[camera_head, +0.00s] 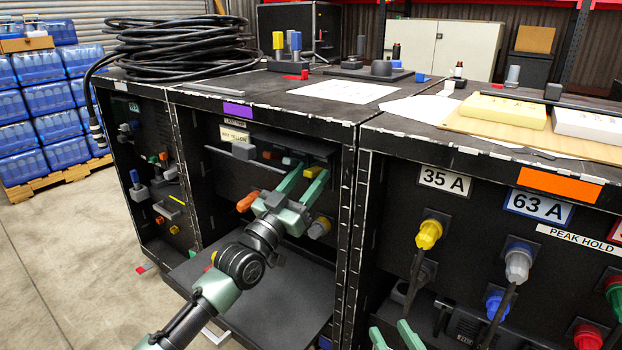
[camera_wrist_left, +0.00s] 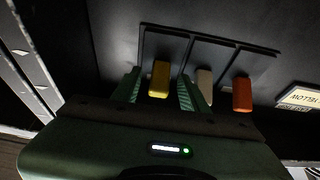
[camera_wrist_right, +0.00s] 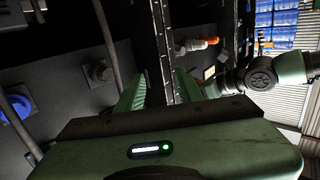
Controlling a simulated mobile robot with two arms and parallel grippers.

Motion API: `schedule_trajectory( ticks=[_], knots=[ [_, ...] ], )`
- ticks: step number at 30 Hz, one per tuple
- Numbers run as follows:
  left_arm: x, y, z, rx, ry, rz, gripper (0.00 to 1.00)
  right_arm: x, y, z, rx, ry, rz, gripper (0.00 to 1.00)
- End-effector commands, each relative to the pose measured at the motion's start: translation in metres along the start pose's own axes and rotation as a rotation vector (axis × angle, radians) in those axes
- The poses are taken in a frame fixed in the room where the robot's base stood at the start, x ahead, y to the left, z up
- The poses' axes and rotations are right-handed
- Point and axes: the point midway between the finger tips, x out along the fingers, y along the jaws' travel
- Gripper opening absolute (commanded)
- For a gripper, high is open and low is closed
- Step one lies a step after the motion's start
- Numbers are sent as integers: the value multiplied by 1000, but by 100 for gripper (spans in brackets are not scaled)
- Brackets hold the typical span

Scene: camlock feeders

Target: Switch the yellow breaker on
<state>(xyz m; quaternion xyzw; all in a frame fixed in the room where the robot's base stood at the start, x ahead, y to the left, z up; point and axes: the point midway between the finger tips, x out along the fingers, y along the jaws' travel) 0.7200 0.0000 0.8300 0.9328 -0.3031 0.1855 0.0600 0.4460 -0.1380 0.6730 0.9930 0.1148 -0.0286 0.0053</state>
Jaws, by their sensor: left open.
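The yellow breaker (camera_wrist_left: 160,79) is a stubby yellow lever in the left wrist view, in a dark framed row with a beige lever (camera_wrist_left: 204,87) and an orange lever (camera_wrist_left: 242,95). My left gripper (camera_head: 307,172) is open inside the middle bay. In its wrist view, the fingers (camera_wrist_left: 159,93) stand on either side of the yellow lever, the right one between yellow and beige. Contact cannot be told. My right gripper (camera_head: 397,338) is open and empty, low before the right cabinet.
Coiled cable (camera_head: 180,45) lies on top.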

Motion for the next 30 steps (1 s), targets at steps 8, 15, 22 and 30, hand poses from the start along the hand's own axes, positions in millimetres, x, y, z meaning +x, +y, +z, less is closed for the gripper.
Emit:
schedule_trajectory(
  ticks=[8, 15, 22, 30],
  knots=[
    [10, 0, 0, 0, -1, 0, 44, 1, -2, -11, 1, 58, -3, 36],
    [10, 0, 0, 0, -1, 0, 16, 1, -2, -11, 1, 57, -3, 36],
    [10, 0, 0, 0, -1, 0, 0, 1, -2, -12, 1, 55, -3, 36],
    [12, 0, -4, 0, -33, 0, 0, -13, 7, 41, -2, -242, 15, 36]
  ],
)
